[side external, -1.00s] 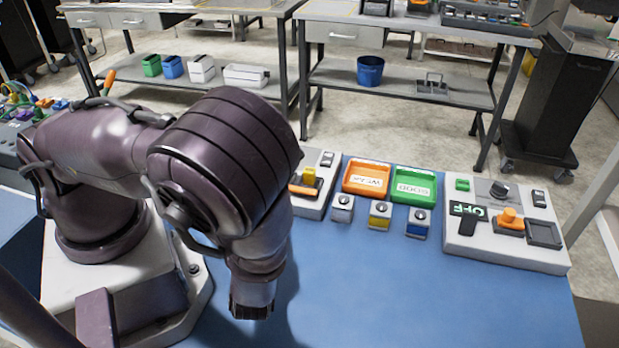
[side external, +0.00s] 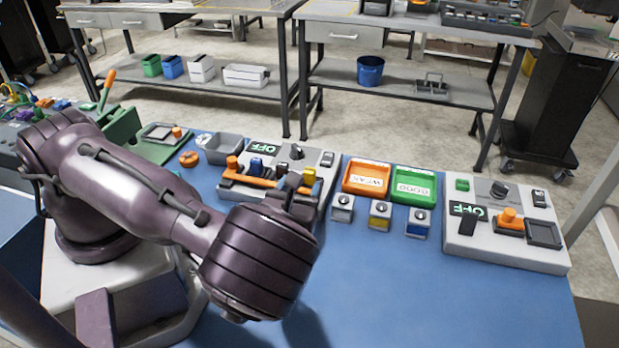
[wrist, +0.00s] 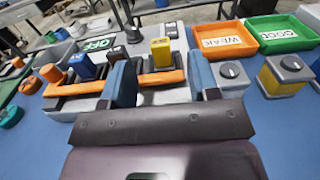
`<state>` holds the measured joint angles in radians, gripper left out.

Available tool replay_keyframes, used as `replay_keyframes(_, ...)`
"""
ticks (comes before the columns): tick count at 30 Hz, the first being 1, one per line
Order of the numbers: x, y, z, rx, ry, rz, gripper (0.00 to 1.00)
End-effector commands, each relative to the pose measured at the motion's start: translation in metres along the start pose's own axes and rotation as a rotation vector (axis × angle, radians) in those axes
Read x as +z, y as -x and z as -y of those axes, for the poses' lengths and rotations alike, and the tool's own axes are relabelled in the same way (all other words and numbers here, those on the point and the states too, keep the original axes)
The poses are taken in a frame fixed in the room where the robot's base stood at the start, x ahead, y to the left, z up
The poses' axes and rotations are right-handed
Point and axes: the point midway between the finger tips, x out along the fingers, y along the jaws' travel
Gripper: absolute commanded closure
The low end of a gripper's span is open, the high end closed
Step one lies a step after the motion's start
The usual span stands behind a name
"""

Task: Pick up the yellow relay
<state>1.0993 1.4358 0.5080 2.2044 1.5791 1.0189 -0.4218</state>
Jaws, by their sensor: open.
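The yellow relay (wrist: 161,52) stands upright in the left test unit (wrist: 181,93), behind an orange bar (wrist: 160,78). In the side external view the relay (side external: 309,176) shows near the unit's right end. My gripper (wrist: 164,78) is open and empty, with one blue-padded finger on each side of the orange bar's middle in the wrist view. The relay appears between and beyond the fingertips, and I cannot tell the remaining gap. In the side external view my gripper (side external: 293,190) points away from the camera and partly hides the unit's front.
A blue block (wrist: 82,66) stands left of the relay in the same unit. Orange WEAK tray (side external: 367,178) and green GOOD tray (side external: 414,185) lie to the right, with several knobbed dispensers before them. Another unit (side external: 500,247) stands far right. The blue front mat (side external: 430,300) is clear.

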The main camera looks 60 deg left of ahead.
Motion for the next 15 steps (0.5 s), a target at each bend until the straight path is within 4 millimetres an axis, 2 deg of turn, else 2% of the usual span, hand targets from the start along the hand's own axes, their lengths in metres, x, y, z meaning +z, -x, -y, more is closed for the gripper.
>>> replay_keyframes(7,-0.004,-0.037,-0.002,0.003,-0.002,0.002,0.45)
replay_keyframes(10,-0.004,-0.044,-0.001,0.002,-0.002,0.000,0.45)
replay_keyframes(15,-0.004,-0.046,-0.001,0.001,-0.001,0.000,0.45)
